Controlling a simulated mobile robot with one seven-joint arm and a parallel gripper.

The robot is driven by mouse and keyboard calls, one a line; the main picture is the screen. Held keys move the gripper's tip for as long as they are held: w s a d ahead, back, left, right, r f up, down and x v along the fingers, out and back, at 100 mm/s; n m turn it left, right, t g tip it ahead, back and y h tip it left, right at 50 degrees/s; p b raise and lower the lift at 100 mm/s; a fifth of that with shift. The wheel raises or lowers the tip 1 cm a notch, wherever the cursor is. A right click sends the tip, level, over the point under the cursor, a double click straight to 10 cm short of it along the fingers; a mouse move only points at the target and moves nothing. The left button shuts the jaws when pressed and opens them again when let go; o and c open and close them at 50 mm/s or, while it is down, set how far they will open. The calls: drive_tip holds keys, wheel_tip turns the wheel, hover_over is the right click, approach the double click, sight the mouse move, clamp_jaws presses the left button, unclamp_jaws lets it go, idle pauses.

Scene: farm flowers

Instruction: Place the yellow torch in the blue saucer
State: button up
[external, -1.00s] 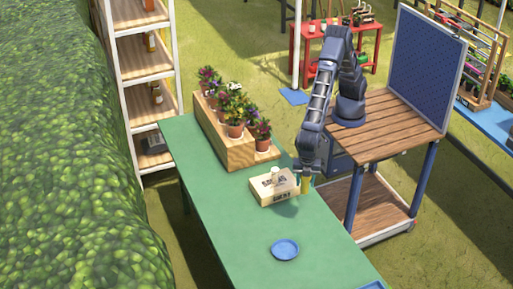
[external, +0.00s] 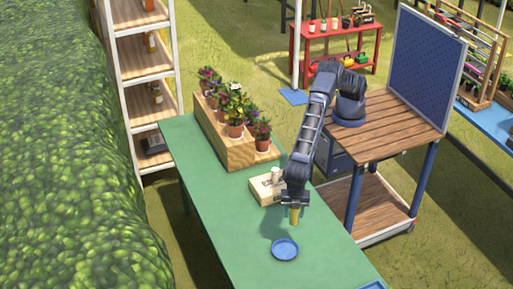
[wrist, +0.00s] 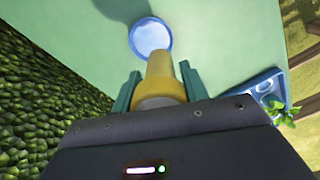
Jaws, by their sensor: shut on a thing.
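The yellow torch (external: 295,215) hangs upright below my gripper (external: 295,205), just behind the blue saucer in the external view. My gripper is shut on it and holds it above the green table. In the wrist view the torch (wrist: 160,75) sits between the two green fingers of my gripper (wrist: 160,90). The round blue saucer (external: 285,250) lies on the green table, empty and apart from the torch. It also shows in the wrist view (wrist: 151,37), just beyond the torch's end.
A cream box (external: 264,190) with a small pale item on top stands behind my gripper on the green table (external: 225,215). A wooden planter (external: 225,146) with several potted flowers stands farther back. A blue tray (wrist: 268,92) shows at the right in the wrist view.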

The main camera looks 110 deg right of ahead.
sight(294, 219)
wheel_tip(294, 219, down, 16)
drive_tip(key=shift+f, duration=0.25)
idle(0.4)
drive_tip(key=shift+f, duration=0.15)
drive_tip(key=o, duration=1.1)
wheel_tip(294, 219, up, 12)
drive_tip(key=shift+r, duration=0.2)
